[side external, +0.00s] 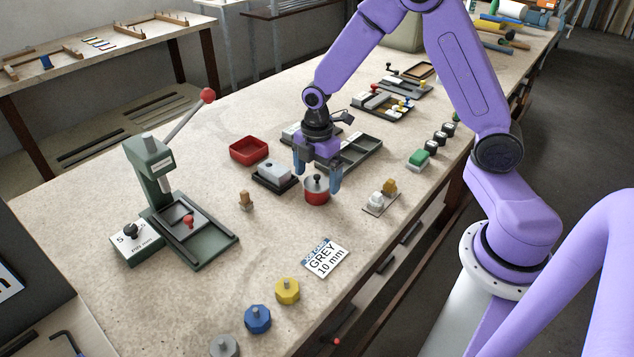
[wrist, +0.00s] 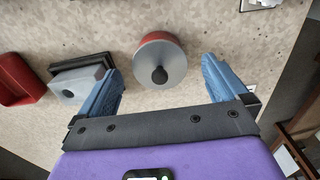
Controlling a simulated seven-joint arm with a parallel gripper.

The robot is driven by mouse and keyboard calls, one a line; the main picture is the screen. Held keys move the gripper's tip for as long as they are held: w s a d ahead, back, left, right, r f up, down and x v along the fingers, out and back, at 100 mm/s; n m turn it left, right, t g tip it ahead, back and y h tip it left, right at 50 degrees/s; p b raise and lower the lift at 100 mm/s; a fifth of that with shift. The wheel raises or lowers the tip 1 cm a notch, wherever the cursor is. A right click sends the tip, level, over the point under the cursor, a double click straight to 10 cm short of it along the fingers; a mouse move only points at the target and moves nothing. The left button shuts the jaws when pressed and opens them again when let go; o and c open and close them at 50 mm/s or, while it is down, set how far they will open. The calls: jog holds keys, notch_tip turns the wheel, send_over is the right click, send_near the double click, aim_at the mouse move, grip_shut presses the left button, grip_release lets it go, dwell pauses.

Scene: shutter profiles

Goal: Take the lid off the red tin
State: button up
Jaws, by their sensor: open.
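The red tin (side external: 316,196) stands upright on the bench in the side external view, with a grey lid (side external: 316,182) and a dark knob on top. In the wrist view the lid (wrist: 160,68) covers most of the tin, and a strip of the red tin (wrist: 156,37) shows at its far edge. My gripper (side external: 317,186) is open, pointing down over the tin. Its blue fingers stand on either side of the lid. In the wrist view my gripper (wrist: 162,80) shows a gap between each finger and the lid, so neither finger touches it there.
A grey box on a black base (side external: 272,176) and a red tray (side external: 248,150) stand left of the tin. A small board with white and yellow pieces (side external: 381,198) lies to the right. A green press (side external: 165,200) stands further left. Bare bench lies in front, around a "GREY 10 mm" card (side external: 326,258).

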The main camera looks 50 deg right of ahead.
jog(key=c, duration=1.1)
jog(key=shift+r, duration=0.1)
jog(key=shift+r, duration=0.55)
jog(key=s+r, duration=1.2)
jog(key=s, duration=0.2)
jog(key=shift+w+d+f+m, duration=0.15)
jog(key=shift+w+f+m, duration=1.55)
jog(key=shift+m, duration=1.3)
jog(key=shift+w+d+f+m, duration=0.2)
jog(key=shift+w+f+m, duration=1.55)
jog(key=shift+m, duration=1.25)
jog(key=shift+w+d+f+m, duration=0.15)
jog(key=shift+w+f+m, duration=1.55)
jog(key=shift+m, duration=1.3)
jog(key=shift+s+f, duration=0.3)
jog(key=shift+s, duration=0.05)
